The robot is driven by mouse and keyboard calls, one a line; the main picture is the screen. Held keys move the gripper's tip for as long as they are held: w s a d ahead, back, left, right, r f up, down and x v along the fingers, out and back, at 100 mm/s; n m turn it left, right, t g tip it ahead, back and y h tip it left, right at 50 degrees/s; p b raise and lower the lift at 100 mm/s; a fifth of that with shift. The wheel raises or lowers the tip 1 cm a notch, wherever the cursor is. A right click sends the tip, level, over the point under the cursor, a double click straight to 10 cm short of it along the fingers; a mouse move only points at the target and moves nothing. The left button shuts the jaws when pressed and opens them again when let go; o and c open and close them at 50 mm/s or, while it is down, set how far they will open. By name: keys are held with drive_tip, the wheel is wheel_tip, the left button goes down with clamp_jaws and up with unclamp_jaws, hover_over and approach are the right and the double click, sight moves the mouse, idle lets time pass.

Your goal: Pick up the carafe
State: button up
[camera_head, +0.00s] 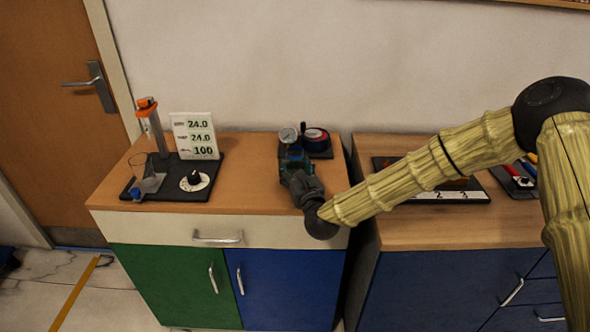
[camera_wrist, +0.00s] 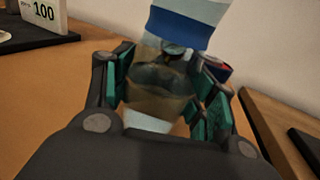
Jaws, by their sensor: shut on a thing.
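My gripper (camera_wrist: 168,90) is shut on the carafe (camera_wrist: 157,82), with a green-padded finger on each side of its see-through, brownish middle. The upper part with a broad blue band and pale surface leans slightly in the wrist view; a pale patch shows low between the fingers. In the head view my gripper (camera_head: 296,168) is over the right part of the left cabinet top, and only a small bluish bit of the carafe shows there. Its base is hidden, so I cannot tell whether it touches the cabinet top.
A round gauge (camera_head: 289,135) and a dark red-topped device (camera_head: 316,139) stand just behind my gripper. To the left, a black board (camera_head: 180,188) carries an orange-topped stand, a clear vessel (camera_head: 140,166) and a dial. A display sign (camera_head: 195,136) stands behind. The wooden top between is clear.

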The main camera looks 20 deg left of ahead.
sight(298, 164)
drive_tip(key=shift+r, duration=0.15)
drive_tip(key=shift+r+b, duration=0.5)
drive_tip(key=shift+r, duration=1.1)
drive_tip(key=s+r+b, duration=0.1)
drive_tip(key=s+b, duration=0.1)
drive_tip(key=s, duration=1.3)
drive_tip(key=shift+s+d+r, duration=0.2)
drive_tip(key=shift+s+d, duration=0.1)
drive_tip(key=shift+d, duration=0.1)
drive_tip(key=shift+s, duration=0.15)
idle(0.4)
